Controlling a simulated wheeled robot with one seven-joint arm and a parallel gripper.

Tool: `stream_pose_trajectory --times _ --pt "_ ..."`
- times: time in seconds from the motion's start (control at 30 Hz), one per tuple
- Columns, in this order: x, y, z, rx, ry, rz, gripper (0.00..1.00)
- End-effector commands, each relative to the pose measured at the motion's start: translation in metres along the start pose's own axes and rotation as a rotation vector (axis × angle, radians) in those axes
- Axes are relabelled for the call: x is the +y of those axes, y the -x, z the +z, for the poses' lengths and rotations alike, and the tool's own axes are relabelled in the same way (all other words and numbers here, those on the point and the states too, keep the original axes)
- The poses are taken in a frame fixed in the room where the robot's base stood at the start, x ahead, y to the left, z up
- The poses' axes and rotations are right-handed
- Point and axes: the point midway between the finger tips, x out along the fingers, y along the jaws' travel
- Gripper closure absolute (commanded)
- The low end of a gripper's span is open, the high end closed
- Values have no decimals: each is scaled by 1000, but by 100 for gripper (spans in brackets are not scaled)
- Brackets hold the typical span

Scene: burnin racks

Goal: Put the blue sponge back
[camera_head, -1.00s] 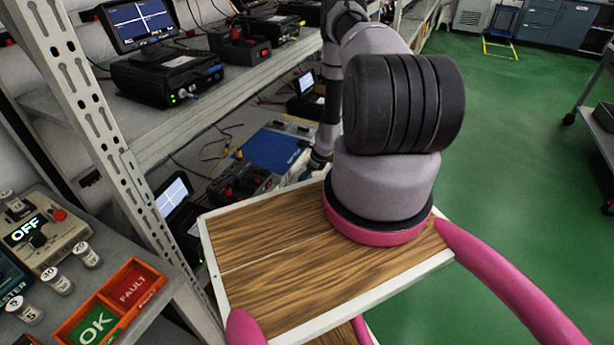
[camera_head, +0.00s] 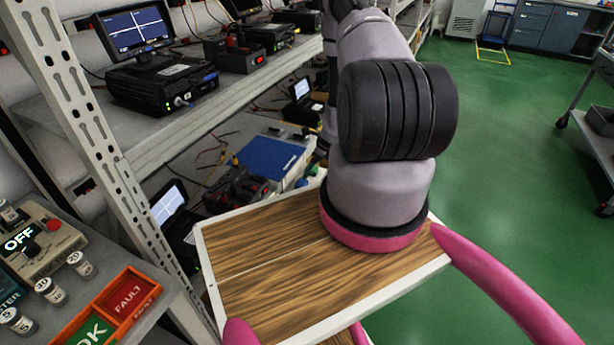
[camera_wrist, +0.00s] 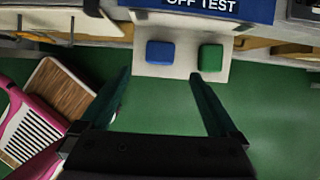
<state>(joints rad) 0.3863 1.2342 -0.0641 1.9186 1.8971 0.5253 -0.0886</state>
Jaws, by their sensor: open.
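The blue sponge (camera_wrist: 160,52) lies on a pale shelf or ledge in the wrist view, at upper middle. A green sponge-like block (camera_wrist: 210,57) lies to its right on the same surface. My gripper (camera_wrist: 160,77) is open and empty. Its two dark fingers point toward the ledge, with both blocks beyond the tips and no contact visible. In the head view my arm reaches away along the rack, and the gripper and the sponge are hidden there.
A blue sign ending in "OFF TEST" (camera_wrist: 203,4) is above the ledge. A rack (camera_head: 140,150) with instruments stands at left in the head view. An orange FAULT bin (camera_head: 128,297) and a tester (camera_head: 28,250) sit at lower left.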

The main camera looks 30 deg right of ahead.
Motion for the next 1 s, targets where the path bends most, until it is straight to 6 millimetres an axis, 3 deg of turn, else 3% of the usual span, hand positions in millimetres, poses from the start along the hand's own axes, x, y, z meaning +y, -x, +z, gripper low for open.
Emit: stream_pose_trajectory --times 0.1,0.27,1.0 --pt "0 15 0 -1 1 -1 4" --pt "0 23 0 0 1 0 4" --pt "0 23 0 0 1 0 4"
